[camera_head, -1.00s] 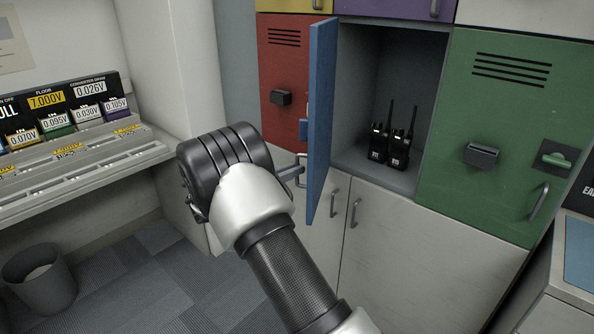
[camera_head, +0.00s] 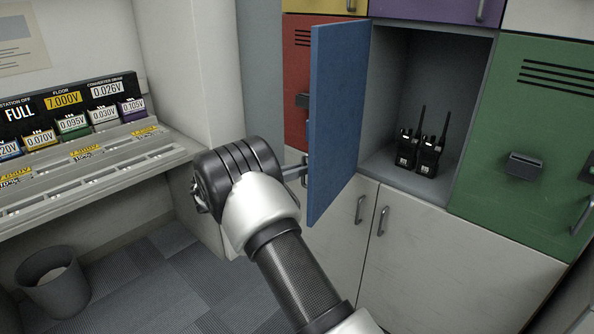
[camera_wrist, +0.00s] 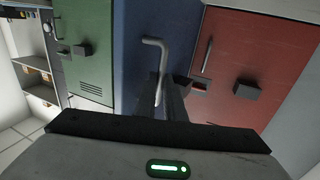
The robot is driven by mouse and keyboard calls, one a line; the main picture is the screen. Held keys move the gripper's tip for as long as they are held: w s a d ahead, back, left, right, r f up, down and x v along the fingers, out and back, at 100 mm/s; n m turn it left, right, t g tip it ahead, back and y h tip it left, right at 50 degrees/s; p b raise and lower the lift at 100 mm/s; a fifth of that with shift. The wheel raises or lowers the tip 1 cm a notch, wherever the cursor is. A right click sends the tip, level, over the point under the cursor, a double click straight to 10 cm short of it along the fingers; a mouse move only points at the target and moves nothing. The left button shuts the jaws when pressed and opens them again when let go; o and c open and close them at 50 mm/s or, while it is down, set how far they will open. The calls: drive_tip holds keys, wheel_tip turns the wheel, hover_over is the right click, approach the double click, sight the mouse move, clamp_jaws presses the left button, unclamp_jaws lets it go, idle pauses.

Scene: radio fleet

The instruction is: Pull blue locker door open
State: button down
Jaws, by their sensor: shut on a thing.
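The blue locker door (camera_head: 338,115) stands swung wide open in the head view, its inner face towards the camera. It also shows in the wrist view (camera_wrist: 130,55), where its grey bar handle (camera_wrist: 156,44) lies between the finger ends. My gripper (camera_wrist: 163,90) is shut on this handle. In the head view the gripper is on the door's far left side, and my wrist hides most of it. Two black radios (camera_head: 420,150) stand upright inside the open blue locker (camera_head: 440,75).
A red locker (camera_head: 297,80) is left of the blue door and a green locker (camera_head: 530,130) right of the opening. White cupboards with handles (camera_head: 360,208) are below. A charging rack (camera_head: 75,125) and a grey bin (camera_head: 52,283) stand at the left.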

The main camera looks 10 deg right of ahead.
drive_tip(key=shift+d+r, duration=0.2)
drive_tip(key=shift+d, duration=0.3)
drive_tip(key=c, duration=2.2)
unclamp_jaws()
drive_tip(key=o, duration=0.4)
drive_tip(key=shift+w+d+f, duration=0.15)
drive_tip(key=shift+f, duration=0.05)
drive_tip(key=shift+c, duration=0.2)
drive_tip(key=v, duration=1.7)
drive_tip(key=shift+a, duration=0.4)
